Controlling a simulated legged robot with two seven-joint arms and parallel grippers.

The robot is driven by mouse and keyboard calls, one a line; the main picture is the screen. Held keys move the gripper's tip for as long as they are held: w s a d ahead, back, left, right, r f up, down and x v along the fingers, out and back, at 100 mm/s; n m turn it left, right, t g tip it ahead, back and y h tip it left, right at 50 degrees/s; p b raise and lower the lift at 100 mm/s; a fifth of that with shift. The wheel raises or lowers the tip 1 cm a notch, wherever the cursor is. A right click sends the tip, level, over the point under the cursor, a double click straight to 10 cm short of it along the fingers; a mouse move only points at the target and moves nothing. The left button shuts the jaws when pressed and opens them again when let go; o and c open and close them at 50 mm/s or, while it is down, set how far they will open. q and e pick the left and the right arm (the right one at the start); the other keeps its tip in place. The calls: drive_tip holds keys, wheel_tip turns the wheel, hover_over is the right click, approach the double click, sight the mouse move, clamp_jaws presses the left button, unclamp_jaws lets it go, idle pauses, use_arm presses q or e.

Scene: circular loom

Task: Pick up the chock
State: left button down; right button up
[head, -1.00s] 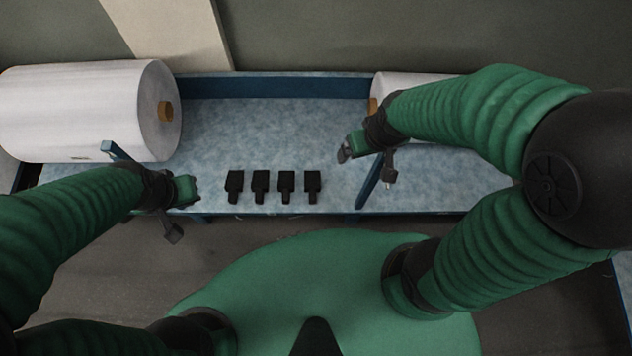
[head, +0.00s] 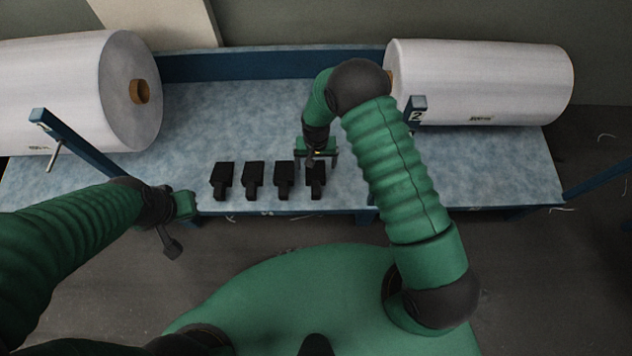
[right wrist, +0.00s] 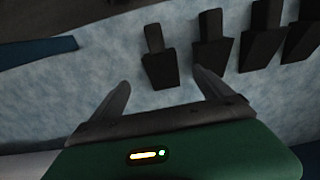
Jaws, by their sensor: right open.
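Several black chocks stand in a row near the front edge of the blue-grey table. The rightmost chock (head: 317,190) is partly hidden under my right gripper (head: 317,160). In the right wrist view my right gripper (right wrist: 162,90) is open, and that chock (right wrist: 158,66) lies just beyond and between its two fingertips, apart from both. The neighbouring chock (right wrist: 211,50) is just outside the right-hand finger. My left gripper (head: 184,205) is by the table's front edge, left of the row and away from the chocks. Its fingers are too unclear to read.
The table (head: 240,115) is clear behind the chocks. A large white roll (head: 60,90) lies at the left and another white roll (head: 490,80) at the right. Blue bars stand by the rolls, one marked 2 (head: 415,115). A blue rail (head: 260,65) runs along the back.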

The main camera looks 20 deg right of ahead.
hover_over(315, 175)
wheel_tip(315, 175, down, 4)
drive_tip(key=shift+d+f+b, duration=0.15)
drive_tip(key=shift+b, duration=0.3)
drive_tip(key=shift+f+b, duration=0.3)
drive_tip(key=shift+f, duration=0.35)
wheel_tip(315, 175, down, 5)
drive_tip(key=shift+r+b, duration=0.15)
drive_tip(key=shift+b, duration=1)
use_arm(q)
drive_tip(key=x, duration=0.2)
drive_tip(key=s+x, duration=0.1)
drive_tip(key=x, duration=0.1)
drive_tip(key=shift+w+a+f, duration=0.1)
drive_tip(key=shift+f, duration=0.2)
use_arm(e)
drive_tip(key=shift+r, duration=0.15)
drive_tip(key=shift+c, duration=1.3)
drive_tip(key=c, duration=1.6)
